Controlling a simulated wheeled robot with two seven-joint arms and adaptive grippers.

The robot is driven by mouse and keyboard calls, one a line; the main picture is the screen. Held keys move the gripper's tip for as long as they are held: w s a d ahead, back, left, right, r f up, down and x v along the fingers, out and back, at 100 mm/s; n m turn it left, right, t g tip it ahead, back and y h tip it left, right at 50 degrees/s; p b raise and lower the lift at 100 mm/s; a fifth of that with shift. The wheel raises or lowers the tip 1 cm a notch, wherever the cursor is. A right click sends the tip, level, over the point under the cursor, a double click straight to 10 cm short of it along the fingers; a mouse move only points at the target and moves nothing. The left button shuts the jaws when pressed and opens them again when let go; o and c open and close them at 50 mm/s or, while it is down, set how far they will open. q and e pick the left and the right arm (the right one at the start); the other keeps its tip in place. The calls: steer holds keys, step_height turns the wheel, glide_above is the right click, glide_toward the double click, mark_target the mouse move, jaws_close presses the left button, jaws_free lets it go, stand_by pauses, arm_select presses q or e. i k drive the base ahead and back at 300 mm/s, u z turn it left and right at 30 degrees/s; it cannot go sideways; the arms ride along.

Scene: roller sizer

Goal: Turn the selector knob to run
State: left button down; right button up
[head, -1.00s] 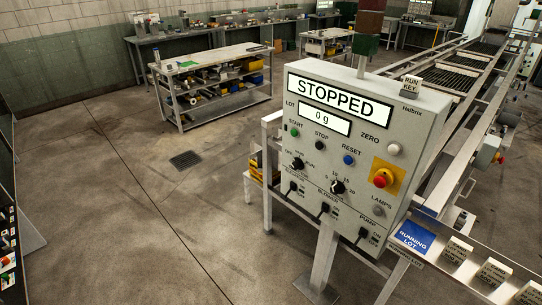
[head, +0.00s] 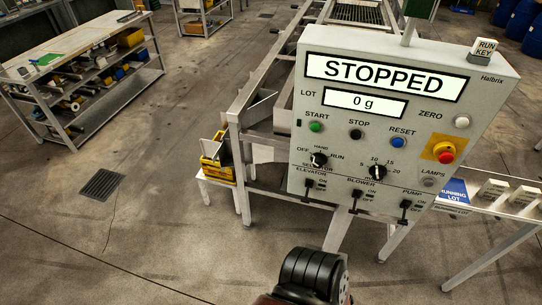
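The selector knob (head: 319,160) is a small black knob at the lower left of the grey control panel (head: 470,100). OFF is printed to its left, HAND above it and RUN to its right. Its pointer is too small to read with certainty. The display (head: 382,80) reads STOPPED, and the lot display (head: 351,103) reads 0 g. No gripper fingers show in the head view, and nothing touches the knob.
Green START (head: 316,127), black STOP (head: 356,134) and blue RESET (head: 397,142) buttons sit above the knobs. The red emergency stop (head: 446,156) is at right. Three toggle switches line the bottom.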

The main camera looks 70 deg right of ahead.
mark_target(317, 159)
steer(key=i, duration=1)
steer(key=z, duration=2.45)
